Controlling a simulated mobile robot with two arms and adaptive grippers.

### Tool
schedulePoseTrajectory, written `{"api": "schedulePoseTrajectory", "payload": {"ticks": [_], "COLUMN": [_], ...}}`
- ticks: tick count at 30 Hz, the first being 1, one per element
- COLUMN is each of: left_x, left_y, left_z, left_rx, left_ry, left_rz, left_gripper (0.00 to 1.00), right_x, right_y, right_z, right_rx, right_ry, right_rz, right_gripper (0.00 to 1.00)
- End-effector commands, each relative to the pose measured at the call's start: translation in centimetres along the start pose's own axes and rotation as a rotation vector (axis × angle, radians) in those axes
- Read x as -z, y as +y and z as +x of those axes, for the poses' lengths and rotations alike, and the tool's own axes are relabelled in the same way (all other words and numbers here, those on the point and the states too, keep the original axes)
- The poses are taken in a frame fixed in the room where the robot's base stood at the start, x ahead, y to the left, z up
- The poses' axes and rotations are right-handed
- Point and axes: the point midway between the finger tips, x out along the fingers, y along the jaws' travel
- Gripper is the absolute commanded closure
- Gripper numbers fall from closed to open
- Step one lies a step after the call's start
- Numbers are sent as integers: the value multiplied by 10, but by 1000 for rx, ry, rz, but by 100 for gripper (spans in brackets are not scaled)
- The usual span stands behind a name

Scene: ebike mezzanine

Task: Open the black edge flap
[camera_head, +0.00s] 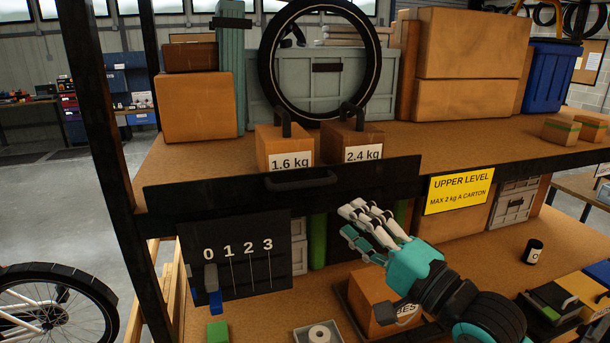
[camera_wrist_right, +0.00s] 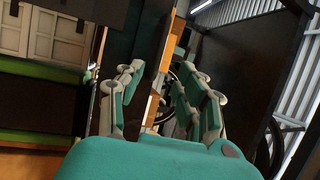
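The black edge flap (camera_head: 375,184) stands upright along the front edge of the upper shelf, with a dark bar handle (camera_head: 302,180) on its front. Behind it, two cartons marked 1.6 kg (camera_head: 285,150) and 2.4 kg (camera_head: 350,147) stand on the shelf. My right gripper (camera_head: 350,220) is just below and in front of the flap, right of the handle, with its fingers pointing up and left. In the right wrist view its fingers (camera_wrist_right: 160,78) are spread apart with nothing held between them. My left gripper is not in view.
A black panel numbered 0 to 3 (camera_head: 238,274) with a blue slider (camera_head: 214,300) hangs below the flap's left part. A yellow upper-level sign (camera_head: 459,191) is to the right. A dark post (camera_head: 105,130) stands left. A carton (camera_head: 372,300) sits below my right gripper.

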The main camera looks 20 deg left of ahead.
Motion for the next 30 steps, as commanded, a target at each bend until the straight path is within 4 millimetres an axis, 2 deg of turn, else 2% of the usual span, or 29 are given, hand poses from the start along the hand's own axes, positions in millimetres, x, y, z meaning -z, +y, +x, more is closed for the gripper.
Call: {"api": "schedulePoseTrajectory", "payload": {"ticks": [1,9,15,21,30], "left_x": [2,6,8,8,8], "left_y": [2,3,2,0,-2], "left_z": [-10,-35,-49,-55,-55], "left_rx": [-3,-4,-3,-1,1], "left_ry": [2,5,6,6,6], "left_rz": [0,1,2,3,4], "left_gripper": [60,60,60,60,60], "right_x": [0,0,0,0,0], "right_y": [-6,-6,-5,-2,0], "right_z": [14,73,108,126,128], "right_rx": [2,0,1,0,1], "right_ry": [-2,-1,0,1,1], "right_rz": [0,-1,-2,-3,-3], "right_gripper": [64,64,64,64,64]}}
